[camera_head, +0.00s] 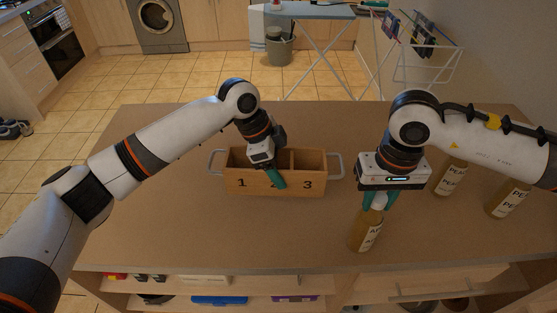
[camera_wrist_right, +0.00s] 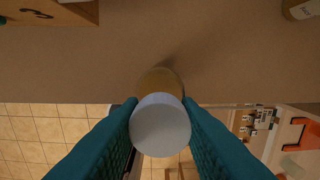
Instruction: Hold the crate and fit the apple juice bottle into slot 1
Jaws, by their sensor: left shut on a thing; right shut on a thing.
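The wooden crate (camera_head: 247,184) stands on the table, with compartments marked 1, 2 and 3 from left to right and a metal handle at each end. Its corner with the 3 shows in the right wrist view (camera_wrist_right: 75,12). My left gripper (camera_head: 276,179) is shut on the crate's front wall near the middle, covering part of the 2. My right gripper (camera_head: 377,200) is shut on the white cap of the apple juice bottle (camera_head: 362,232), which hangs upright to the right of and in front of the crate. In the right wrist view the white cap (camera_wrist_right: 160,125) sits between the teal fingers.
Two more bottles, a pear one (camera_head: 449,178) and another (camera_head: 507,199), stand at the right of the table (camera_head: 170,230), partly behind my right arm. The table between crate and held bottle is clear. Shelves lie below the front edge.

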